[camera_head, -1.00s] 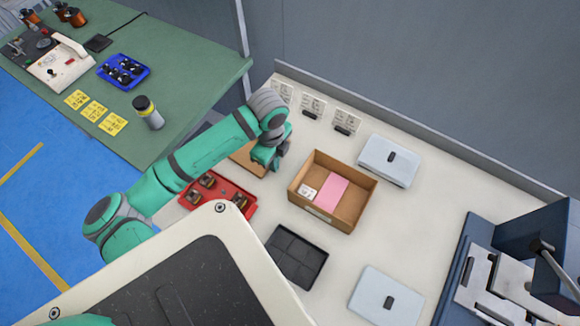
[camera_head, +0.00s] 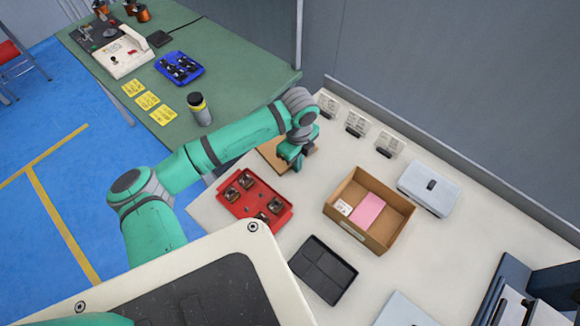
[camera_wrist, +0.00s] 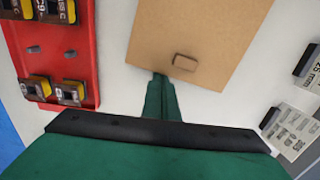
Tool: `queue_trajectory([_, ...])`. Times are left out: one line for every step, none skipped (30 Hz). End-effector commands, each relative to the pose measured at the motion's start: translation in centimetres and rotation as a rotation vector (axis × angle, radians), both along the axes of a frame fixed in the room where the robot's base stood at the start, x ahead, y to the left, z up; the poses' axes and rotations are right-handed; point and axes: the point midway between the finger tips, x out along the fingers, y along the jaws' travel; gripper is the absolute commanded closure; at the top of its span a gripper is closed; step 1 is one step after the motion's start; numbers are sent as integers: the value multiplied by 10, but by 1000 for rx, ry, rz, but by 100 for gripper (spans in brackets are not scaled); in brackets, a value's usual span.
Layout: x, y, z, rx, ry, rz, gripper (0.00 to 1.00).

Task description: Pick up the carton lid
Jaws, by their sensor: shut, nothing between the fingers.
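The carton lid (camera_head: 269,152) is a flat brown panel lying on the pale table, left of the open carton (camera_head: 341,218). In the wrist view the lid (camera_wrist: 200,30) fills the top middle, with a small brown grip block (camera_wrist: 185,62) near its lower edge. My gripper (camera_head: 296,163) is over the lid and hides part of it in the head view. In the wrist view my gripper's fingers (camera_wrist: 160,78) are together and empty. Their tips appear at the lid's lower edge, left of the block. I cannot tell whether they touch the lid.
A red tray with wound parts (camera_head: 246,204) lies close to the lid. Small labelled holders (camera_head: 356,124) line the back edge. The carton holds a pink piece. A black tray (camera_head: 322,270) and a grey lidded box (camera_head: 428,189) are farther right. Bare table surrounds the carton.

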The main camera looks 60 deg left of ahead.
Motion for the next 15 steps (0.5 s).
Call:
queue_trajectory([4,-1,0,0,0,-7,100])
queue_trajectory([6,-2,0,0,0,-9,100])
queue_trajectory([7,-2,0,0,-1,-12,100])
queue_trajectory([8,-3,0,0,-1,-13,100])
queue_trajectory([8,-3,0,0,-1,-14,100])
queue_trajectory([9,-4,0,0,-1,-16,100])
queue_trajectory([9,-4,0,0,-1,-17,100])
queue_trajectory([9,-5,0,0,-1,-17,100])
queue_trajectory([10,-5,0,0,-1,-18,100])
queue_trajectory([10,-5,0,0,-1,-18,100])
queue_trajectory([10,-5,0,0,-1,-18,100])
queue_trajectory([10,-5,0,0,-1,-18,100])
queue_trajectory([10,-5,1,0,-1,-18,100])
queue_trajectory([10,-5,1,0,-1,-18,100])
queue_trajectory([10,-4,3,0,-1,-18,100])
